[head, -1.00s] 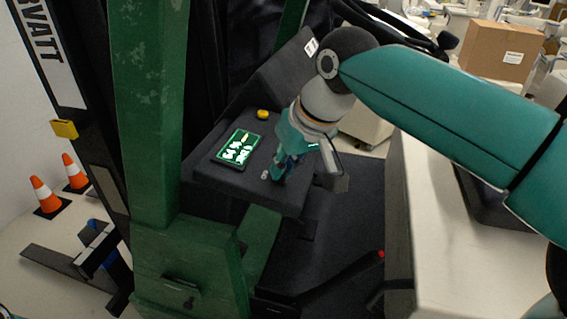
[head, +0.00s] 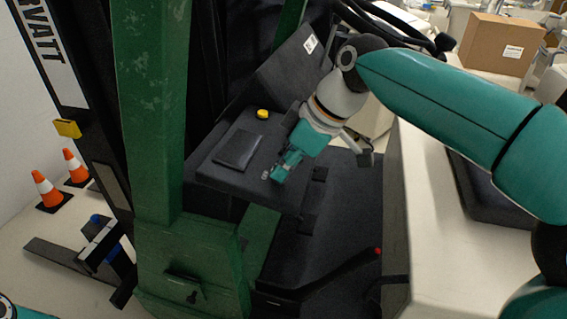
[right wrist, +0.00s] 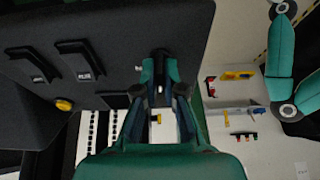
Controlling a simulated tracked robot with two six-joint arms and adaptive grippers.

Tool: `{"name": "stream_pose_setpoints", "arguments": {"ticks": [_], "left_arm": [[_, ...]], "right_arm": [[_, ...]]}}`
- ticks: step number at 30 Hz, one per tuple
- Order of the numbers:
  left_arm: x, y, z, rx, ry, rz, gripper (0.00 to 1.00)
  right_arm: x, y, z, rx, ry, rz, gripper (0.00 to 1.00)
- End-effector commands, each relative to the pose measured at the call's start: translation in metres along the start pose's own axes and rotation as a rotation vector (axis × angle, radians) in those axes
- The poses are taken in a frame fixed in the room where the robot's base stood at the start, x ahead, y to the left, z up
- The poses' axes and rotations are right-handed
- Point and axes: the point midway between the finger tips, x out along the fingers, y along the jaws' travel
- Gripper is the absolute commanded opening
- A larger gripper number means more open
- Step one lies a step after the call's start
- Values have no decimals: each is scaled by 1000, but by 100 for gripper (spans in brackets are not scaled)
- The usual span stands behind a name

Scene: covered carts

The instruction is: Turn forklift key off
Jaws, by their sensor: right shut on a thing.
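The forklift's dark console (head: 215,172) is in the middle of the head view. Its display (head: 238,150) is dark. My right gripper (head: 279,172) reaches down to the console's right front part and is shut on the key, which its fingers hide in the head view. A small light mark (head: 265,175) shows just left of the fingertips. In the right wrist view the fingers (right wrist: 160,78) close around a small dark part at the console edge; I cannot make out the key's angle. My left gripper is not in view.
A yellow button (head: 262,114) sits on the console behind the display. A green mast post (head: 155,110) stands to the left. A pale cart top (head: 430,220) lies at right under my right arm. Orange cones (head: 46,190) stand on the floor at far left.

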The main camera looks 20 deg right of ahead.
Motion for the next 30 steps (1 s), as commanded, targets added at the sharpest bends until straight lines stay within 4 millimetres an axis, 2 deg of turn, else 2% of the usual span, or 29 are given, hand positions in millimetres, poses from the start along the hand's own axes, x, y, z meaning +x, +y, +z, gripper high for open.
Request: {"name": "stream_pose_setpoints", "arguments": {"ticks": [17, 18, 22, 30], "left_arm": [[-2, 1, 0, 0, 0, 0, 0], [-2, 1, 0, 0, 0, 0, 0], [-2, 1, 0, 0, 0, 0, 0], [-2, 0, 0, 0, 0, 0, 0]], "right_arm": [[-1, 2, 0, -45, 2, -7, 0], [-1, 2, 0, -45, 2, -7, 10], [-1, 1, 0, -44, 2, -8, 32], [0, 1, 0, -43, 1, -10, 33]]}}
